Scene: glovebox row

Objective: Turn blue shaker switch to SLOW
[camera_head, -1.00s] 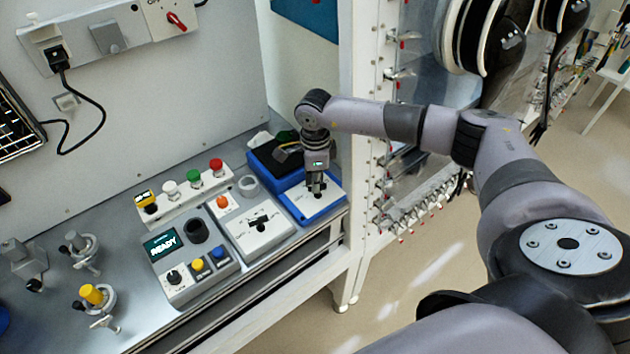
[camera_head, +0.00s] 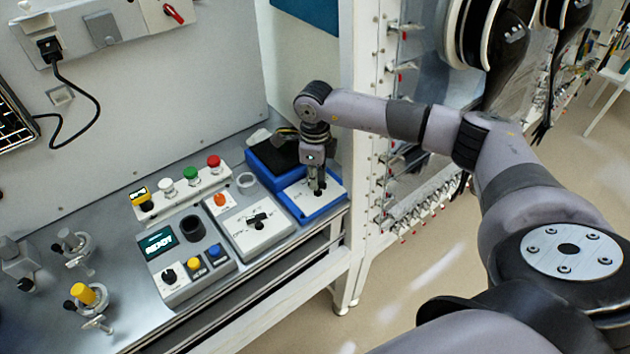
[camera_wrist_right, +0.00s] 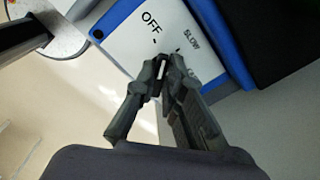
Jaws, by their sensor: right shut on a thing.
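The blue shaker (camera_head: 301,217) stands at the right end of the bench, a blue-edged box with a white top panel and a dark platform behind. My right gripper (camera_head: 317,190) points down onto its panel. In the right wrist view, the gripper (camera_wrist_right: 164,73) is shut on the shaker's switch (camera_wrist_right: 160,70), whose white pointer line shows between the fingertips. The line seems to point towards the OFF mark, but the fingers hide most of the knob. OFF and SLOW are readable on the panel (camera_wrist_right: 130,42); a third label is partly covered. My left gripper is not in view.
Left of the shaker is a white box with a black switch (camera_head: 258,220), then a grey unit with a screen (camera_head: 157,242). A strip of coloured buttons (camera_head: 190,174) lies behind. A white frame post (camera_head: 362,120) rises close to the right of my gripper.

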